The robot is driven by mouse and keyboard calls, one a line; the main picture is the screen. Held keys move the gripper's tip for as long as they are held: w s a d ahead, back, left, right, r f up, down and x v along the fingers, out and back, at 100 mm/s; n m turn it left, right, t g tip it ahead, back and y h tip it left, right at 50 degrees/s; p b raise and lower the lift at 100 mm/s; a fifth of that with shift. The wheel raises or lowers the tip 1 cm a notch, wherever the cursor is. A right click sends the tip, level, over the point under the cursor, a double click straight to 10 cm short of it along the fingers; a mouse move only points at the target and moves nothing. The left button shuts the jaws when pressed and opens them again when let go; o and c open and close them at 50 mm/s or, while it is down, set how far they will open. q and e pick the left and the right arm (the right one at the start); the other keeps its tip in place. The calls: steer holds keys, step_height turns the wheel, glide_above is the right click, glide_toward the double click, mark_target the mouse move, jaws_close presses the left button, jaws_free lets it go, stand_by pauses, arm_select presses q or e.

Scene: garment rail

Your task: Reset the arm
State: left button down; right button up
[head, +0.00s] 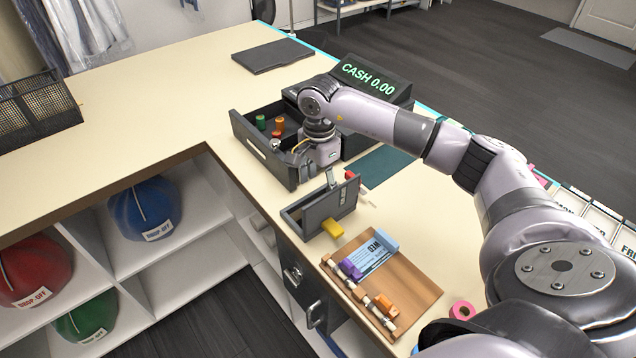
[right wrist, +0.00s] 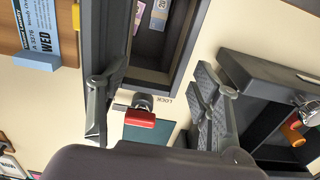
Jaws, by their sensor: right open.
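My right arm reaches in from the right in the head view. Its gripper (head: 313,178) points down over the counter, between the open till drawer (head: 243,140) and a small dark cash box (head: 293,222). In the right wrist view the right gripper (right wrist: 162,88) is open, with its two fingers wide apart. A red-handled key (right wrist: 140,117) stands at the box's lock side, showing between the fingers with nothing gripped. The red handle also shows in the head view (head: 350,175). My left gripper is not in view.
The till (head: 368,78) reads CASH 0.00. A wooden board (head: 412,283) holds a blue ticket (head: 368,256) and coloured pegs. A yellow tab (head: 332,228) sits at the box's front. A mesh basket (head: 38,108) stands far left.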

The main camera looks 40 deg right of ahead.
steer(key=shift+o, duration=0.2)
steer(key=shift+s+r, duration=0.1)
steer(key=shift+r, duration=0.1)
steer(key=shift+o, duration=0.9)
steer(key=shift+r+p, duration=0.7)
steer(key=shift+r, duration=0.55)
step_height(320, 180, up, 3)
steer(key=shift+s+f+p, duration=0.1)
steer(key=shift+f+p, duration=0.1)
steer(key=shift+p, duration=0.4)
steer(key=shift+a+f, duration=0.1)
